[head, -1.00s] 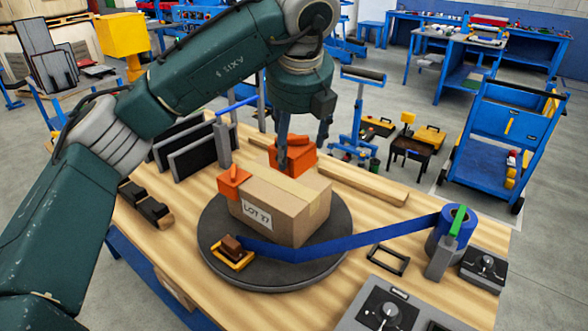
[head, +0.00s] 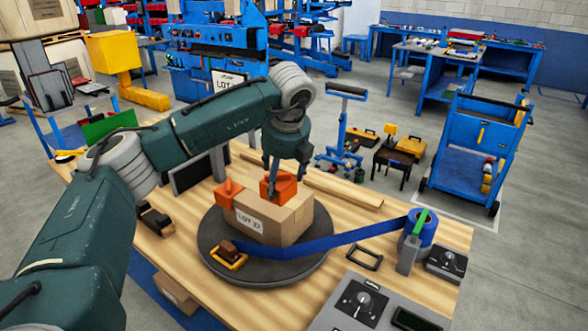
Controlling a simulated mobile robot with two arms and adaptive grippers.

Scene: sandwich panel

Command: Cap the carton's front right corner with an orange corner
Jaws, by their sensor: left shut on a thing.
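The cardboard carton (head: 295,226) with a "LOT" label stands on a dark round turntable (head: 315,270). One orange corner (head: 227,194) sits at the carton's left top corner. My left gripper (head: 272,190) points down over the carton's far top edge. It is shut on another orange corner (head: 285,187), which shows there; whether that corner touches the carton I cannot tell. The carton's nearest right top corner shows bare cardboard. My right gripper is not in view.
A blue band (head: 340,239) runs across the front of the carton from a blue roll (head: 420,231) at right to a yellow-and-brown clamp (head: 229,254) on the turntable. A control box (head: 350,308) is at the table's front right. A wooden bar (head: 343,190) lies behind the carton.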

